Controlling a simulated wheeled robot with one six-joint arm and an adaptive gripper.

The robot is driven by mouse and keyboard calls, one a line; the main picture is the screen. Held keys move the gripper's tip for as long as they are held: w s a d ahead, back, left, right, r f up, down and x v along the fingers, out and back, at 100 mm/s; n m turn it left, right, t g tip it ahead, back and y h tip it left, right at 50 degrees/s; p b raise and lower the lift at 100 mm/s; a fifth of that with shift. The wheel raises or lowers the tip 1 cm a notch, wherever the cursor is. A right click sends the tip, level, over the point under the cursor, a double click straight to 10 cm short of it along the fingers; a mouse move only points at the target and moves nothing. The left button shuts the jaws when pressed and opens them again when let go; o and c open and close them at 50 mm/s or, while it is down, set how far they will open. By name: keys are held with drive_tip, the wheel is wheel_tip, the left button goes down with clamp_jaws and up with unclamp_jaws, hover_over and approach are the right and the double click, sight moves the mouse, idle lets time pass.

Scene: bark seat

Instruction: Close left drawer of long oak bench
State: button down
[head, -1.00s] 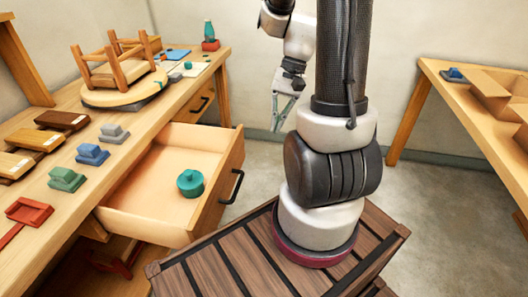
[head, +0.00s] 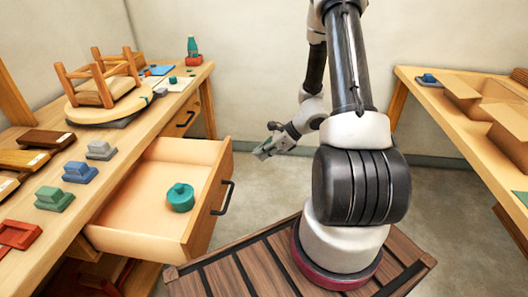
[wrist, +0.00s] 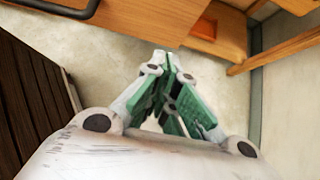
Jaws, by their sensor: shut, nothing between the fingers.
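The left drawer (head: 150,222) of the long oak bench (head: 112,133) is pulled well out, with a dark handle (head: 226,197) on its front. A teal round lidded pot (head: 180,197) sits inside it. My gripper (head: 262,154) is shut and empty, in the air to the right of the drawer front and apart from it. In the wrist view, my gripper (wrist: 172,75) points over the floor, its green-padded fingers together. Part of a dark handle (wrist: 62,8) shows at that view's top left.
A second drawer (head: 185,117) farther along the bench appears shut. On the bench top are an upturned stool (head: 103,88), several coloured blocks and a green bottle (head: 193,47). Another table (head: 470,125) with cardboard boxes stands at the right. Floor (head: 268,185) beyond the drawer is clear.

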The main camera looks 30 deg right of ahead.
drive_tip(key=shift+w+a+f, duration=0.75)
drive_tip(key=shift+w+a, duration=0.05)
drive_tip(key=shift+a, duration=0.35)
drive_tip(key=shift+w+a+f, duration=0.7)
drive_tip(key=shift+w+a, duration=0.15)
drive_tip(key=shift+a, duration=0.3)
drive_tip(key=shift+w+a+f, duration=0.75)
drive_tip(key=shift+w+a, duration=0.05)
drive_tip(key=shift+a, duration=0.35)
drive_tip(key=shift+a, duration=0.1)
hover_over(167, 167)
drive_tip(key=shift+w, duration=0.1)
drive_tip(key=shift+w+r, duration=0.1)
drive_tip(key=shift+w+a, duration=0.1)
drive_tip(key=shift+a, duration=0.05)
